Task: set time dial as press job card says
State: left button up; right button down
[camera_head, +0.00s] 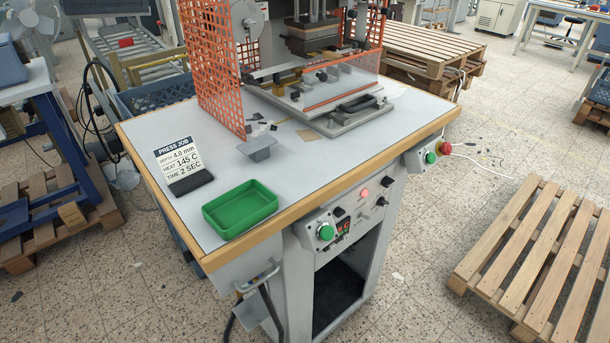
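The press job card (178,155) stands in a black base at the left of the grey press table. It reads depth 4.0 mm, heat 145 C, time 2 SEC. The control panel (318,251) is on the front of the press cabinet. It carries a large green button (325,232), a small red-lit display (343,226), a lit red lamp (364,194) and several small black knobs, among them one (382,201) at the right. The labels are too small to read, so I cannot tell which knob is the time dial or its setting. Neither of my grippers is in view.
A green tray (240,208) sits at the table's front left corner. A grey block-like piece (262,148) stands behind it. An orange mesh guard (214,70) surrounds the press. A red and green button box (437,153) hangs at the right edge. A pallet (540,255) lies right.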

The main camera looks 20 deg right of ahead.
aim_at(381, 201)
jog(key=k+l+z, duration=0.1)
jog(key=k+l, duration=0.3)
jog(key=l, duration=0.25)
jog(key=k+l+z, duration=0.15)
jog(key=k+l, duration=0.05)
jog(key=l, duration=0.1)
